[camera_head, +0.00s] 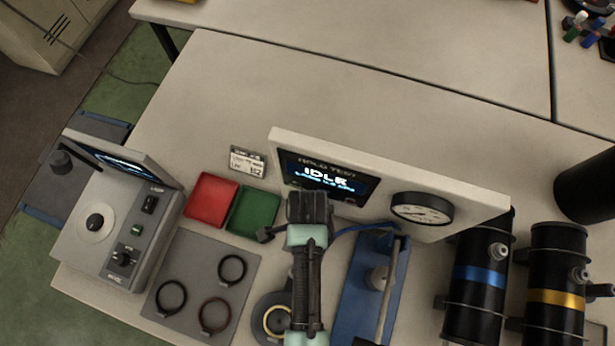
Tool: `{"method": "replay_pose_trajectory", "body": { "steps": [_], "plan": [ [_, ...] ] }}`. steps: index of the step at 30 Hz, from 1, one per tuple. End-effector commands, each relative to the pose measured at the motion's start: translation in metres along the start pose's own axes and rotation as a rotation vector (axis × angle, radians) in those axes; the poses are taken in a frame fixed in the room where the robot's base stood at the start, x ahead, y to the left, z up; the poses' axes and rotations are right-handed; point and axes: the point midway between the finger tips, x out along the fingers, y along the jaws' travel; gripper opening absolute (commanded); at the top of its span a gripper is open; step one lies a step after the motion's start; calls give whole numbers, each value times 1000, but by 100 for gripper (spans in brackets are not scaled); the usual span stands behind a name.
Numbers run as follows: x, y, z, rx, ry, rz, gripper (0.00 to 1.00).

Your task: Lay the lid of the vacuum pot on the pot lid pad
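My arm (306,285) reaches up from the bottom edge over the table, ending in a dark block in front of the test panel. No gripper fingers show, so I cannot tell what they hold. I cannot tell for sure which thing is the vacuum pot, its lid or the pot lid pad. A round dark piece with a pale brass ring (268,322) lies left of my arm, partly hidden by it. Two black cylinders stand at the right, one with a blue band (480,277) and one with a yellow band (556,298), each with a metal fitting.
A grey machine (140,240) stands left. Beside it are a red tray (212,200), a green tray (253,212) and a grey mat (190,262) with three dark rings. A blue fixture (358,300) and the IDLE panel (455,190) stand near my arm. The table behind is clear.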

Motion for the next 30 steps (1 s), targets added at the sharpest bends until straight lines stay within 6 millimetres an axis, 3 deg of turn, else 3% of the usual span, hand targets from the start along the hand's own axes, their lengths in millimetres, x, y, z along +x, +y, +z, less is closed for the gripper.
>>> {"method": "replay_pose_trajectory", "body": {
  "steps": [5,6,12,18,22,23,30],
  "plan": [
    [0,0,0,0,0,-1,0],
    [0,0,0,0,0,-1,37],
    [0,0,0,0,0,-1,70],
    [0,0,0,0,0,0,70],
    [0,0,0,0,0,1,93],
    [0,0,0,0,0,1,95],
    [0,0,0,0,0,1,95]
  ]
}}
